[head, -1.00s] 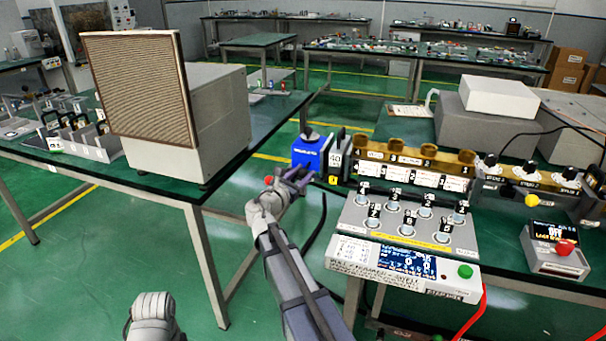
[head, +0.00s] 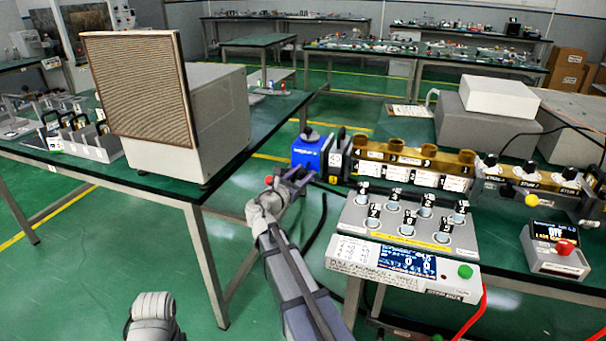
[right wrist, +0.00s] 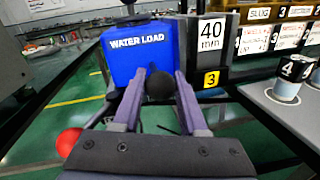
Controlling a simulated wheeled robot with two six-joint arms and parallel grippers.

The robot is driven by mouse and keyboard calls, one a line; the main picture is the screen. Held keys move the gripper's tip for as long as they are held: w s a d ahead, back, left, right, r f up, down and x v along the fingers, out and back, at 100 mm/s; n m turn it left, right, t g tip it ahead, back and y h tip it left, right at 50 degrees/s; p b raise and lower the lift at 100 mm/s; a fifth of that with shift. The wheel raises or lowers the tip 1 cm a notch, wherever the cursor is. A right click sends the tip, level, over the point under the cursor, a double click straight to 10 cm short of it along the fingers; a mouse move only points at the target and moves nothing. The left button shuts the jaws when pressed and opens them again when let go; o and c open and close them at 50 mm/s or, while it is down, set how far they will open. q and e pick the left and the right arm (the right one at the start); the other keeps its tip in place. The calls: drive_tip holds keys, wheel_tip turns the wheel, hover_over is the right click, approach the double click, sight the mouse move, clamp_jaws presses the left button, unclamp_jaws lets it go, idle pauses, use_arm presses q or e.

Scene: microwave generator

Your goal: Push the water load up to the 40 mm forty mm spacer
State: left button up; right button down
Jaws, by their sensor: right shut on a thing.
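The blue water load (right wrist: 118,62), labelled WATER LOAD, fills the upper middle of the right wrist view. It also shows in the head view (head: 308,152), at the left end of the brass row. The dark 40 mm spacer (right wrist: 211,55), with a white 40 mm label and a yellow 3 tag, stands right beside it. No clear gap shows between them, but I cannot tell whether their faces touch fully. My right gripper (right wrist: 159,88) is shut on the black knob on the front of the water load. It also shows in the head view (head: 298,177). My left gripper is out of view.
The brass row (head: 415,160) with numbered labels continues right of the spacer. A large grey cabinet (head: 215,110) stands on the left table. Open floor lies between the tables.

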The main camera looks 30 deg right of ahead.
drive_tip(key=shift+s+d, duration=1)
drive_tip(key=shift+s, duration=0.2)
drive_tip(key=shift+c, duration=2.4)
unclamp_jaws()
approach(320, 168)
drive_tip(key=v, duration=0.2)
drive_tip(key=shift+s+a, duration=0.15)
drive_tip(key=shift+a, duration=0.1)
